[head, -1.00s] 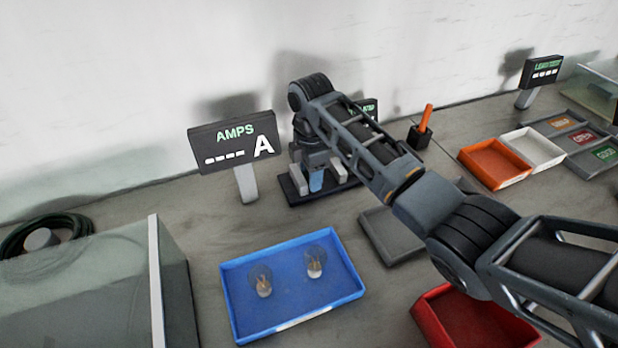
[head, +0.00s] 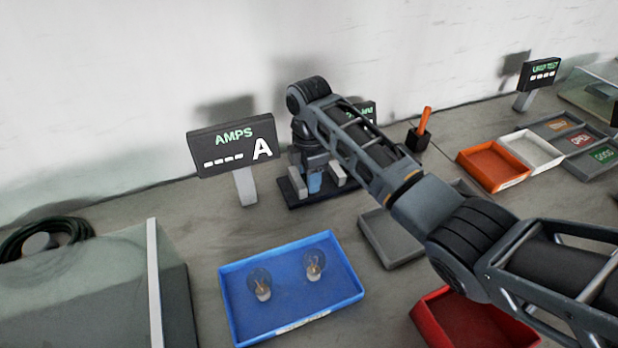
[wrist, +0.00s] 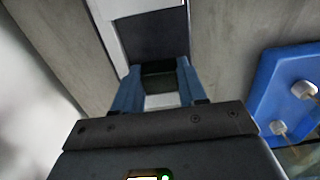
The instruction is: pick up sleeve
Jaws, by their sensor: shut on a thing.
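My gripper (wrist: 158,70) shows in the wrist view with its blue fingers closed on a dark block-like piece (wrist: 158,83), which I take to be the sleeve. The fingers and gripper body hide much of it, so its full shape cannot be told. In the head view my gripper (head: 314,182) points down over a dark fixture base (head: 292,197) with light grey blocks, behind the blue tray. The held piece cannot be made out there.
A blue tray (head: 240,327) with two bulbs lies in front. The AMPS display (head: 234,146) stands close at left. A grey tray (head: 385,243), red tray (head: 437,308), orange tray (head: 492,168) and white tray (head: 531,149) lie to the right. A glass-sided box (head: 90,285) stands at left.

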